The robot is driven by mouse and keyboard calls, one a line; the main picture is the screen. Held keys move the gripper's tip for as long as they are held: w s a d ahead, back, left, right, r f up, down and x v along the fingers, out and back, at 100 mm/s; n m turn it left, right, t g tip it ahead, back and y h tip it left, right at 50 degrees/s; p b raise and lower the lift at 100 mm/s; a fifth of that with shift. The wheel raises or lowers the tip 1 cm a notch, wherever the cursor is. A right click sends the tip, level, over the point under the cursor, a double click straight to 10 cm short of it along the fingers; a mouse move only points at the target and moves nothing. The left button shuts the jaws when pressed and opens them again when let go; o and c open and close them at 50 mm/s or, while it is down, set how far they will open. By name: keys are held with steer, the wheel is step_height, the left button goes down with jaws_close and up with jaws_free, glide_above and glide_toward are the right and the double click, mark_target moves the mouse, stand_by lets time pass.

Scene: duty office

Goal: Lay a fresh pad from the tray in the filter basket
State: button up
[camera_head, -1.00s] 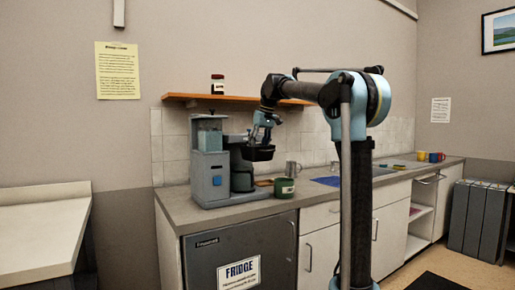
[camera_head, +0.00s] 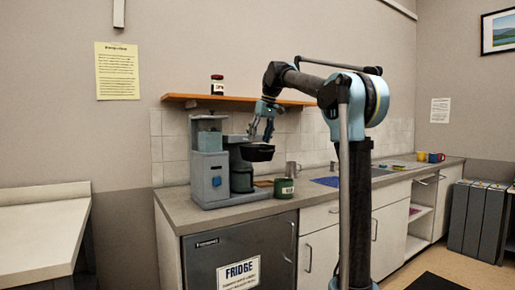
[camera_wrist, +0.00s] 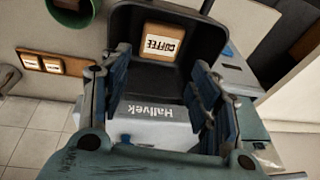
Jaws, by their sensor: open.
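The dark filter basket (camera_head: 257,153) sticks out from the front of the grey coffee machine (camera_head: 208,170). In the wrist view a beige square pad (camera_wrist: 161,42) marked COFFEE lies in the basket (camera_wrist: 185,78), its printing upside down. My gripper (camera_head: 260,135) is just above the basket, pointing down. In the wrist view its blue fingers (camera_wrist: 160,65) are spread wide with nothing between them, and the pad lies past their tips. The brown tray (camera_head: 263,183) lies on the counter beside the machine. Two similar pads (camera_wrist: 42,64) sit on it in the wrist view.
A green mug (camera_head: 284,187) stands right of the tray, and a dark pot (camera_head: 241,179) stands under the basket. A metal jug (camera_head: 292,169) is behind the mug. An orange shelf (camera_head: 240,102) with a jar (camera_head: 217,85) runs above. The sink (camera_head: 383,171) is further right.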

steer(key=v, duration=0.8)
steer(key=shift+r, duration=0.15)
steer(key=s+d+f+m+h, duration=0.1)
steer(key=s+d+f+m, duration=0.1)
steer(key=s+d+f, duration=0.65)
steer(key=s+d+f+m, duration=0.2)
steer(key=s+d+f, duration=0.3)
steer(key=s+f, duration=0.65)
steer(key=s+d+f+m, duration=0.1)
steer(key=s+d+f, duration=0.1)
steer(key=s+f, duration=0.4)
steer(key=s+d+f+m+h, duration=0.1)
steer(key=s+f, duration=0.5)
steer(key=f, duration=1)
steer(key=s+d+f, duration=0.4)
steer(key=s+f, duration=0.3)
steer(key=f, duration=0.4)
steer(key=shift+m+h, duration=0.4)
steer(key=shift+w+d+f, duration=0.1)
steer(key=shift+d+f, duration=0.05)
steer(key=shift+w+f, duration=0.15)
steer(key=shift+w, duration=0.25)
